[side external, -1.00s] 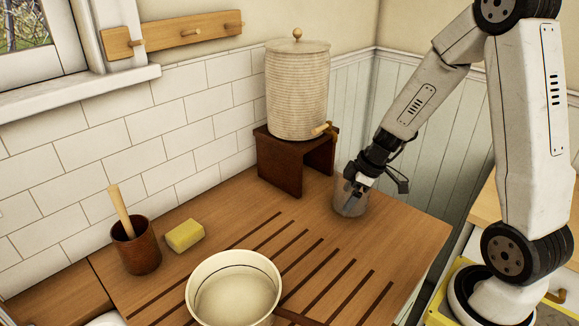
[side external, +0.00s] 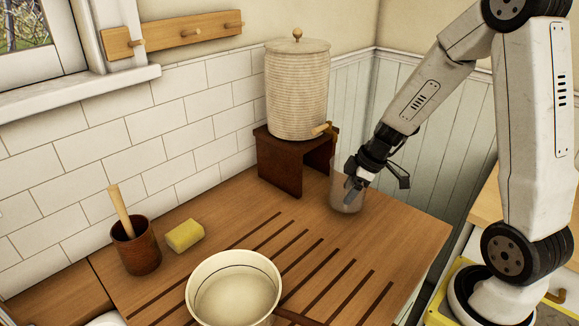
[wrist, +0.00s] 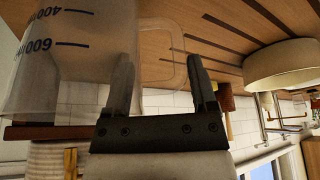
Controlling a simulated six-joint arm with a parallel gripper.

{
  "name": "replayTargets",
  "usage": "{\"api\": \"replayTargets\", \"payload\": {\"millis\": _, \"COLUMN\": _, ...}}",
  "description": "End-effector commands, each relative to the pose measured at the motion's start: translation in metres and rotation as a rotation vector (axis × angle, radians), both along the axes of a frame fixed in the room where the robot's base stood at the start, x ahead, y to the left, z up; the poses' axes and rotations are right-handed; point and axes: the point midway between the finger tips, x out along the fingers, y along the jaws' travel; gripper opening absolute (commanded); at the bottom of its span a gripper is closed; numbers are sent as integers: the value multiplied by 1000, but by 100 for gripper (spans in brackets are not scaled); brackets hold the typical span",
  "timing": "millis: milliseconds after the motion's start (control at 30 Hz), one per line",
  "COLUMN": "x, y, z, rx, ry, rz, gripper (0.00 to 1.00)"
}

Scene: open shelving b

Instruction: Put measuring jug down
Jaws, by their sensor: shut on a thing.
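The clear measuring jug (side external: 346,199) is at the right part of the wooden counter, just right of the dark stand, and looks upright. I cannot tell whether its base touches the counter. In the wrist view the jug (wrist: 75,65) fills the upper left, with dark volume marks and a clear loop handle. My gripper (side external: 355,184) is shut on the measuring jug at its handle side. In the wrist view my gripper (wrist: 164,85) has one finger against the jug wall and the other beyond the handle.
A ribbed water dispenser (side external: 297,95) with a tap stands on a dark wooden stand (side external: 278,165) close left of the jug. A cream pan (side external: 234,292), yellow sponge (side external: 184,235) and brown pot (side external: 136,250) with a wooden handle are further left. The grooved counter (side external: 400,235) is clear at right.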

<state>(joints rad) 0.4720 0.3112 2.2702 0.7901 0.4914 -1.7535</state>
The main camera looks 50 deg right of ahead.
Motion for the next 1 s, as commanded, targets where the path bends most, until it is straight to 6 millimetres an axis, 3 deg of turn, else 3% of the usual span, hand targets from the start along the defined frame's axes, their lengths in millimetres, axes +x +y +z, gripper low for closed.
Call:
{"api": "replayTargets", "payload": {"millis": 367, "x": 1, "y": -1, "z": 54, "rx": -6, "ry": -6, "rz": 1, "gripper": 0}}
{"api": "replayTargets", "payload": {"millis": 733, "x": 1, "y": -1, "z": 128, "rx": -5, "ry": -7, "rz": 0, "gripper": 0}}
{"api": "replayTargets", "payload": {"millis": 1000, "x": 0, "y": -1, "z": 160, "rx": -3, "ry": -3, "rz": 0, "gripper": 0}}
